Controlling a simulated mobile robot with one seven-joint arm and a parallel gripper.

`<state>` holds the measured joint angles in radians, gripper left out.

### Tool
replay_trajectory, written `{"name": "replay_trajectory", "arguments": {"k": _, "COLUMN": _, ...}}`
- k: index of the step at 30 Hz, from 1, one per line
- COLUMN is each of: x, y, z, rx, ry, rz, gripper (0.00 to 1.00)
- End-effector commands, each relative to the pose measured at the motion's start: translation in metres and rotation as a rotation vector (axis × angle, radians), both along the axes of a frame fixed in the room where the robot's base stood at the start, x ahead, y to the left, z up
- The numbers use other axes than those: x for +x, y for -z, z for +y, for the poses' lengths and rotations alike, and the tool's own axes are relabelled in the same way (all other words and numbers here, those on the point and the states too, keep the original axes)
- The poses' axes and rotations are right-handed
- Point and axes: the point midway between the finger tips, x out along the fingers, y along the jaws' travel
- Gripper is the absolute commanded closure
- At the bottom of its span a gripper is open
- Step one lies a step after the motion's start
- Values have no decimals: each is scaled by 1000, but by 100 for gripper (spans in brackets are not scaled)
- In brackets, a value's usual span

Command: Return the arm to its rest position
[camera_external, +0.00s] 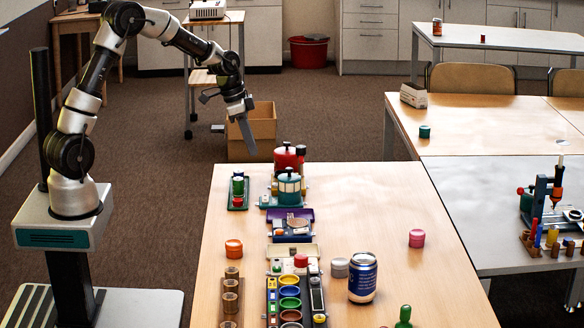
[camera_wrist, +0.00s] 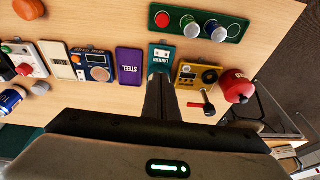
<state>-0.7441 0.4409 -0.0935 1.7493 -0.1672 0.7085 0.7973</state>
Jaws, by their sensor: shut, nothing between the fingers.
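My arm rises from its base at the left of the external view, bends at the elbow high up and reaches right. My gripper (camera_external: 248,140) points down in the air near the far left corner of the sorting table (camera_external: 385,195), in front of a cardboard box (camera_external: 262,112) in the picture. In the wrist view my gripper (camera_wrist: 160,80) is shut, with its fingers together and nothing between them. The wrist housing hides the lower part of that view.
The table holds a red pot (camera_external: 285,158), a green tray (camera_external: 238,192) with small cylinders, an orange jar (camera_external: 234,249), a blue can (camera_external: 362,278) and a pink jar (camera_external: 417,238). Other tables stand right and behind. The floor (camera_external: 150,170) between base and table is open.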

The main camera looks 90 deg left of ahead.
Motion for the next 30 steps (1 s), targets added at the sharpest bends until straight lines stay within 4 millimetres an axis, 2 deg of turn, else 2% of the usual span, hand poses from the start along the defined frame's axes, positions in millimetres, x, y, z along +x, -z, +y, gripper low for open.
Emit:
{"name": "replay_trajectory", "arguments": {"k": 4, "x": 0, "y": -2, "z": -2, "rx": 2, "ry": 2, "rz": -1, "gripper": 100}}
{"name": "replay_trajectory", "arguments": {"k": 6, "x": 1, "y": -12, "z": -12, "rx": 6, "ry": 5, "rz": -6, "gripper": 100}}
{"name": "replay_trajectory", "arguments": {"k": 8, "x": 1, "y": -26, "z": -29, "rx": 12, "ry": 10, "rz": -11, "gripper": 100}}
{"name": "replay_trajectory", "arguments": {"k": 11, "x": -6, "y": -61, "z": -76, "rx": 26, "ry": 18, "rz": -26, "gripper": 100}}
{"name": "replay_trajectory", "arguments": {"k": 15, "x": -38, "y": -109, "z": -157, "rx": 37, "ry": 21, "rz": -58, "gripper": 100}}
{"name": "replay_trajectory", "arguments": {"k": 18, "x": -70, "y": -132, "z": -207, "rx": 36, "ry": 19, "rz": -87, "gripper": 100}}
{"name": "replay_trajectory", "arguments": {"k": 21, "x": -104, "y": -145, "z": -244, "rx": 26, "ry": 12, "rz": -115, "gripper": 100}}
{"name": "replay_trajectory", "arguments": {"k": 24, "x": -132, "y": -150, "z": -269, "rx": 14, "ry": 7, "rz": -140, "gripper": 100}}
{"name": "replay_trajectory", "arguments": {"k": 30, "x": -177, "y": -149, "z": -299, "rx": -15, "ry": 1, "rz": -179, "gripper": 100}}
